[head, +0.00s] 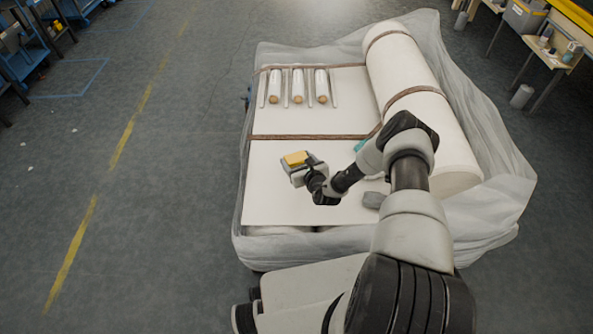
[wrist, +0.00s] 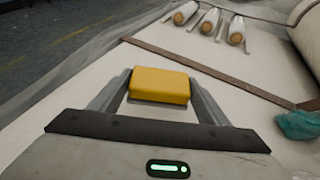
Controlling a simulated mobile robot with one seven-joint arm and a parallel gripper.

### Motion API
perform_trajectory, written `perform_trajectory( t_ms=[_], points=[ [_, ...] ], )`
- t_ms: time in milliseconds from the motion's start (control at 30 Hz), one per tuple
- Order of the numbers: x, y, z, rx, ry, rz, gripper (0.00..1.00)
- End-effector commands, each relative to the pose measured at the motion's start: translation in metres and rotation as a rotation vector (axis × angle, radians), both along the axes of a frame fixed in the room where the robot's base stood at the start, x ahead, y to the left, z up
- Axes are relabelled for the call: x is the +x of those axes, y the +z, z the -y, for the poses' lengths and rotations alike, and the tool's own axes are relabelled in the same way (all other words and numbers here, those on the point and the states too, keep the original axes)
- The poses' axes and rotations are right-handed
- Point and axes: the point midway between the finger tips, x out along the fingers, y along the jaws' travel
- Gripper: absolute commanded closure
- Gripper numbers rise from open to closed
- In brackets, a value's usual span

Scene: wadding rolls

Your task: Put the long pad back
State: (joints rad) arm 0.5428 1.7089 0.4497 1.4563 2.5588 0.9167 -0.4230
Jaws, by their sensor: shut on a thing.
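A yellow block-shaped pad (head: 296,158) is between the fingers of my gripper (head: 300,167), over the near part of the white-topped bed (head: 270,205). In the wrist view, the yellow pad (wrist: 159,85) sits crosswise between both fingers, with a thin pale layer along its lower edge. My gripper is shut on it. The pad appears to be held above the white surface; the exact gap is hard to judge. Three white rolls with brown ends (head: 298,86) lie between thin pale bars at the far part of the bed, apart from my gripper.
A large white roll (head: 415,75) lies along the right side. Brown straps (head: 300,137) cross the bed. A teal cloth (wrist: 298,125) and a grey lump (head: 374,200) lie right of my gripper. Translucent wrapping (head: 505,170) surrounds the bed. The left surface is clear.

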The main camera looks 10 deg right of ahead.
Motion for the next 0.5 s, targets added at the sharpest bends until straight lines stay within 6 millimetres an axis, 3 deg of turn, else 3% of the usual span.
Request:
perform_trajectory(
  t_ms=[333,500],
  points=[
    [0.000,-0.040,-0.001,0.001,0.001,0.001,0.53],
    [0.001,-0.042,-0.001,0.000,0.002,0.002,0.53]
  ],
)
